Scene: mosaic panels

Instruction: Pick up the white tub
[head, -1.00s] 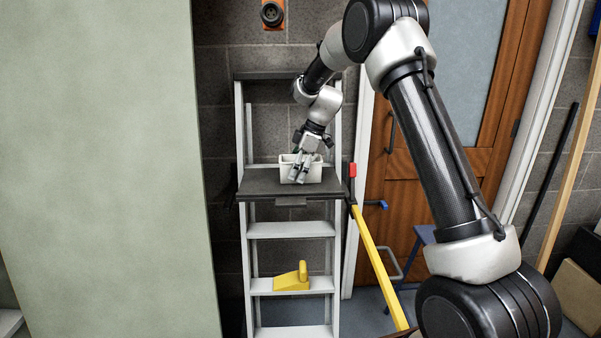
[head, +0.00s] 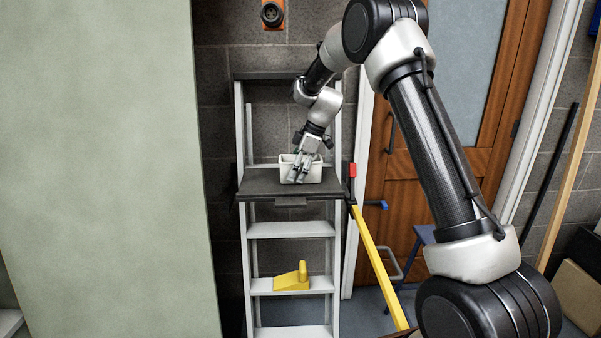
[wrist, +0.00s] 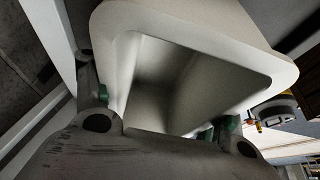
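The white tub (head: 313,174) stands upright on the dark top platform of a stepladder in the head view. In the wrist view the tub (wrist: 245,40) is close, with its open mouth and empty inside facing me. My gripper (head: 297,176) comes down at a slant over the tub's left part, its fingers overlapping the front wall. In the wrist view my gripper's (wrist: 165,110) two fingers are spread apart, one near the left side of the rim and one near the lower right. The fingertips are partly hidden, and I cannot tell whether they touch the tub.
The stepladder platform (head: 258,187) carries the tub. A yellow wedge-shaped thing (head: 290,278) lies on a lower step. A yellow bar clamp (head: 378,265) leans at the ladder's right. A pale green panel (head: 100,170) fills the left, and a wooden door (head: 400,190) is behind.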

